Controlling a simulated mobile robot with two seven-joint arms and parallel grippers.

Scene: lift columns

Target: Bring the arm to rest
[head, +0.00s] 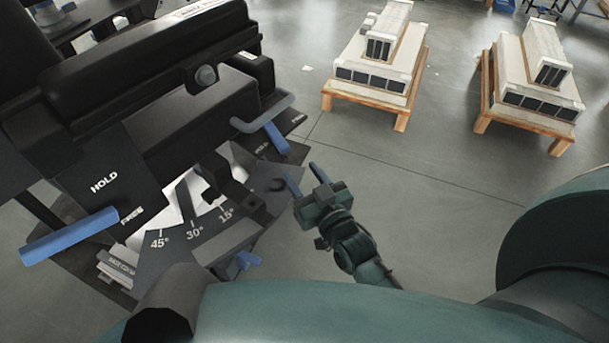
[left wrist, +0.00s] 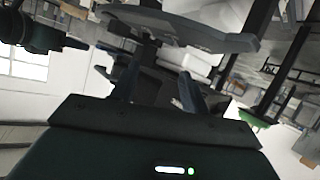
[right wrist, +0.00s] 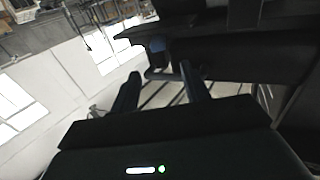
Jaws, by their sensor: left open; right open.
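My right gripper (head: 306,180) is open and empty in the head view. It is just right of a black machine with an angle scale and appears apart from it. Its two fingers also show spread in the right wrist view (right wrist: 159,78), with nothing held between them. My left gripper (left wrist: 158,86) shows only in the left wrist view. It is open, with a grey bar-like part beyond its fingertips; whether they touch anything is unclear. In the head view the left gripper is not visible.
The black machine (head: 150,115) fills the left side, with a blue handle (head: 68,236), a smaller blue lever (head: 276,138) and a grey curved handle (head: 262,124). Two pale units on wooden pallets (head: 365,92) (head: 525,120) stand at the back right. Floor between (head: 430,200) is clear.

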